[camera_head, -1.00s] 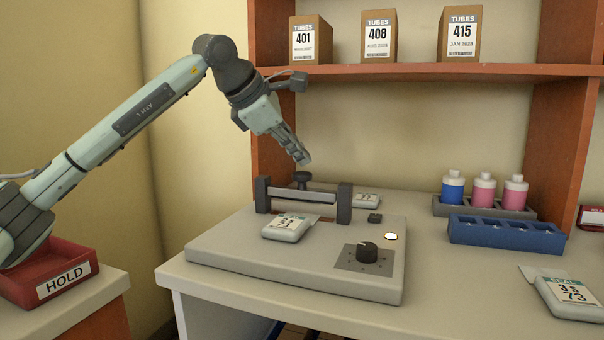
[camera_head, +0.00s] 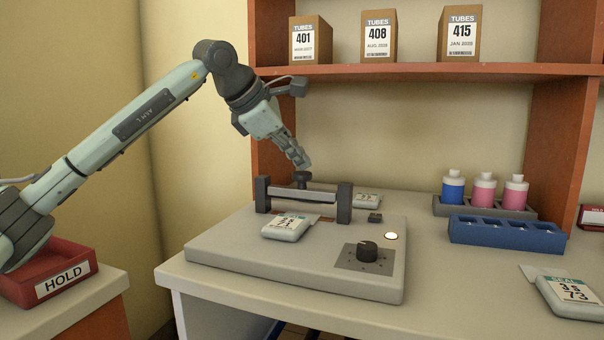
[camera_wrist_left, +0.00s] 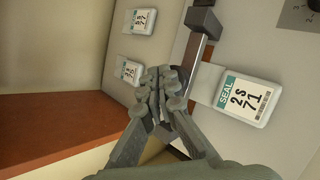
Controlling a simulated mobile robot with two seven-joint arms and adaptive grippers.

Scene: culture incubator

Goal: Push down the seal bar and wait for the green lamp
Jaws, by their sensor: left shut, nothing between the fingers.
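The sealer (camera_head: 230,252) stands on the counter. Its seal bar (camera_head: 305,197) spans two dark posts and carries a round black knob (camera_head: 302,177). A white pouch (camera_head: 288,227) lies in front of the bar, with its flap toward the bar; its label reads 2S 71 in the left wrist view (camera_wrist_left: 250,97). A round lamp (camera_head: 391,236) on the sealer glows pale white, not green. My left gripper (camera_head: 304,166) is shut and empty, its fingertips just above or at the knob; I cannot tell whether they touch. My right gripper is out of view.
A black dial (camera_head: 367,252) sits on the sealer's front right. Another pouch (camera_head: 367,201) lies behind the bar, and one (camera_head: 572,297) lies at the right. A blue rack (camera_head: 507,234) and bottles stand at the right. A red HOLD tray (camera_head: 45,275) is at the left.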

